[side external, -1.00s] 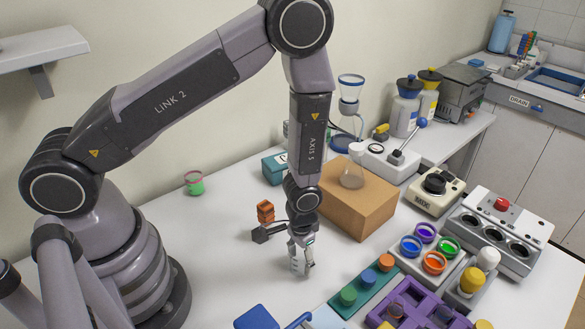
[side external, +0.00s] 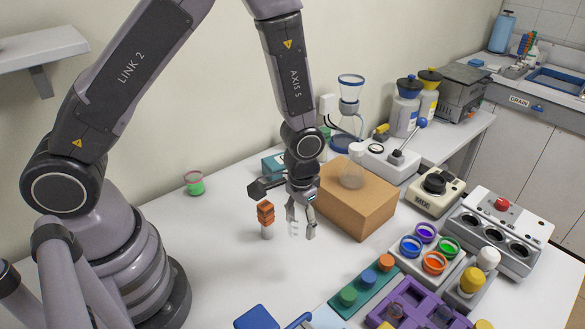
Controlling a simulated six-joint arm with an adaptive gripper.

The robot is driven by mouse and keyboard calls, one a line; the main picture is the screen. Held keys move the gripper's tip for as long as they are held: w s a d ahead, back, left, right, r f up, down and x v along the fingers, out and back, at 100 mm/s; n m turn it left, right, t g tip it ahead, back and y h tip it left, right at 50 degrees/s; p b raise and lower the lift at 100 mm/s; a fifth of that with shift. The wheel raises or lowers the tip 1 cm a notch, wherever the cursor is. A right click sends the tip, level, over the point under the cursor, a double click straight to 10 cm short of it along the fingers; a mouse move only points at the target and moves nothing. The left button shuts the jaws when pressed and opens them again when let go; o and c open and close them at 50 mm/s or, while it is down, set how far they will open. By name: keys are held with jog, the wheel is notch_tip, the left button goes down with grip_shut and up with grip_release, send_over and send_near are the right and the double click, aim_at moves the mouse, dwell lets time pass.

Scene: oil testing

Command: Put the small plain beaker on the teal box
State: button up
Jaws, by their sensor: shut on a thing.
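My gripper (side external: 301,228) is in the middle of the side external view, pointing down above the white table. It is shut on a small clear thing, which I take to be the small plain beaker (side external: 294,227); its outline is faint and partly hidden by the fingers. The teal box (side external: 272,164) stands at the back near the wall, behind and left of my wrist. Its right part is hidden by my arm. My gripper is in front of the box and apart from it.
An orange-capped vial (side external: 266,218) stands close left of my gripper. A brown box (side external: 357,205) carrying a flask (side external: 353,170) is close on the right. A pink-rimmed beaker with green contents (side external: 194,184) stands at the back left.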

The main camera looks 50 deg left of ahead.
jog(key=w+a+r+n, duration=0.1)
jog(key=a+r+n, duration=0.2)
jog(key=a, duration=0.4)
jog(key=w+a+r+n, duration=0.1)
jog(key=a+r+n, duration=0.2)
jog(key=a+n, duration=0.3)
jog(key=w+a+r+n, duration=0.2)
jog(key=a+n, duration=0.3)
jog(key=a, duration=0.4)
jog(key=shift+a+r, duration=0.2)
jog(key=shift+r, duration=0.25)
jog(key=w+a+f, duration=0.1)
jog(key=w, duration=0.1)
jog(key=w+a+f, duration=0.1)
jog(key=w, duration=0.2)
jog(key=w+a+f, duration=0.1)
jog(key=w, duration=0.2)
jog(key=shift+w+f, duration=0.25)
jog(key=shift+f, duration=0.15)
jog(key=w+f, duration=0.2)
jog(key=w+a+f, duration=0.1)
jog(key=w+f, duration=0.1)
jog(key=f, duration=0.1)
jog(key=shift+a, duration=0.15)
jog(key=shift+w+a+f, duration=0.1)
jog(key=shift+w+f, duration=0.3)
jog(key=shift+f, duration=1.55)
jog(key=shift+f, duration=0.15)
jog(key=o, duration=1.1)
jog(key=shift+o, duration=0.2)
